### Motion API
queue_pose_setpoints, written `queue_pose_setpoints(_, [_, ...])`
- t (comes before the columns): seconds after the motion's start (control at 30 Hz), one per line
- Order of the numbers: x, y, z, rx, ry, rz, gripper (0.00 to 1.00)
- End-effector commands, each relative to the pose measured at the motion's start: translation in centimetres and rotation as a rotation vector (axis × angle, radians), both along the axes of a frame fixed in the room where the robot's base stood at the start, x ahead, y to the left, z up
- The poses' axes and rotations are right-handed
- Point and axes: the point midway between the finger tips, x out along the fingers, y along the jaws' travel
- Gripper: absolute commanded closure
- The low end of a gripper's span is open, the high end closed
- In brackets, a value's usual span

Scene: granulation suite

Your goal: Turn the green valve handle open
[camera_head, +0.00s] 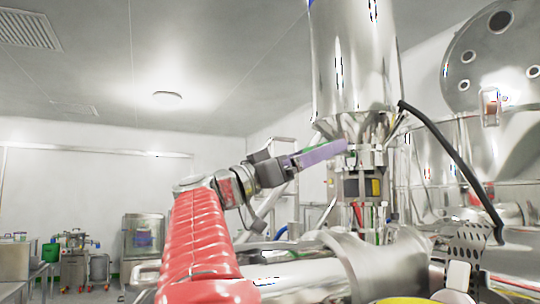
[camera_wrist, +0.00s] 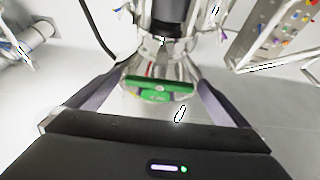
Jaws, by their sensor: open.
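The fingers are open, one on each side, with a gap to each end of the bar; I see no contact. In the head view my gripper (camera_head: 341,147) reaches up and right to the vessel's narrow outlet. A thin green strip (camera_head: 322,148) shows along the top of its purple finger, probably the handle. The finger hides most of it.
The steel vessel (camera_head: 352,65) stands above the outlet. A black hose (camera_head: 452,150) curves down to its right, near a large steel machine with a round open lid (camera_head: 495,55). Carts and equipment (camera_head: 75,258) stand far left. Space left of my arm is open.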

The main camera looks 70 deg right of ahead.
Motion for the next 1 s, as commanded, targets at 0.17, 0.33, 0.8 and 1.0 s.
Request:
queue_pose_setpoints(0.17, [0.03, 0.01, -0.01, 0.000, 0.000, 0.000, 0.11])
queue_pose_setpoints(0.33, [0.03, 0.02, -0.02, 0.000, 0.000, 0.000, 0.23])
queue_pose_setpoints(0.8, [-0.04, 0.09, -0.02, 0.014, 0.016, -0.001, 0.36])
queue_pose_setpoints(1.0, [-0.13, 0.13, -0.02, 0.057, 0.065, -0.001, 0.36])
